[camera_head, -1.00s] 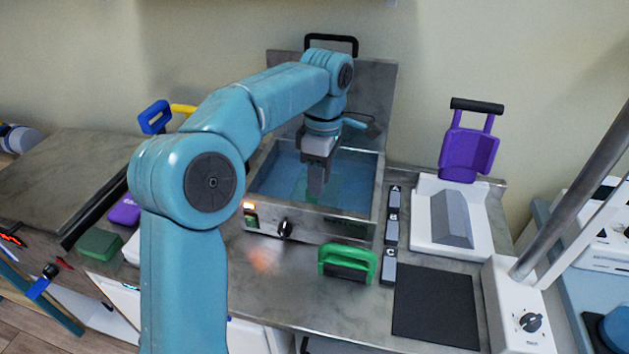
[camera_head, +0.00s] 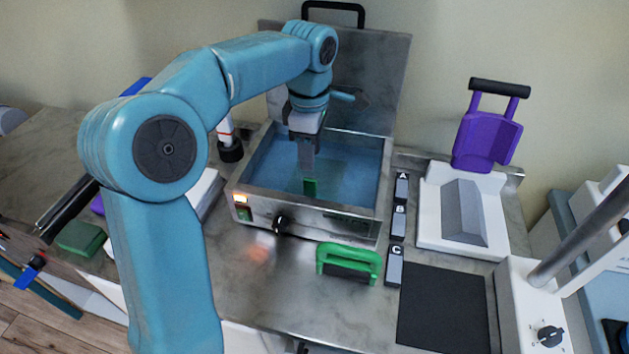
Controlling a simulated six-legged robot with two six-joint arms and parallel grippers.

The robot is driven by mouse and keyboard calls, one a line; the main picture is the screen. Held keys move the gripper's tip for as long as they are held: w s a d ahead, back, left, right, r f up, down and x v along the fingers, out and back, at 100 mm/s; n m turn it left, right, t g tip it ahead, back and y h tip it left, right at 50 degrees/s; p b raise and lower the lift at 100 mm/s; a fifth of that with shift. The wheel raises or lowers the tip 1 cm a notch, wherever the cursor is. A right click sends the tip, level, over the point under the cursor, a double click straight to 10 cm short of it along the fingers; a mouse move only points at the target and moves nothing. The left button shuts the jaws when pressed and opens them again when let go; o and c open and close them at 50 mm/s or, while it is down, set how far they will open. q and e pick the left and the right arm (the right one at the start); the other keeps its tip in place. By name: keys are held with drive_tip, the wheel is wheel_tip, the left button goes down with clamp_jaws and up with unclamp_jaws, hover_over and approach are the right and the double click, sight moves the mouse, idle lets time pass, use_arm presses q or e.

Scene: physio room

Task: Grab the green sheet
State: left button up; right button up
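My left arm comes in from the left and reaches over the open metal water bath (camera_head: 310,226). My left gripper (camera_head: 308,180) points down inside the bath, and its narrow fingers look closed together. The rest of the sheet is hard to make out; a faint greenish patch shows in the blue water just right of the fingers. My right gripper is not in view.
The bath's lid (camera_head: 367,75) stands open behind it. A green-handled tool (camera_head: 348,262) lies in front, beside blocks marked A, B and C (camera_head: 395,262) and a black mat (camera_head: 442,308). A white stand (camera_head: 462,215) with a purple holder (camera_head: 487,135) is at right.

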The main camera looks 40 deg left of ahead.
sight(310, 179)
use_arm(q)
wheel_tip(310, 179, down, 3)
drive_tip(key=shift+s+d+r, duration=0.1)
drive_tip(key=shift+d+r, duration=0.05)
drive_tip(key=shift+r, duration=0.05)
wheel_tip(310, 179, down, 6)
drive_tip(key=shift+s+r, duration=0.1)
clamp_jaws()
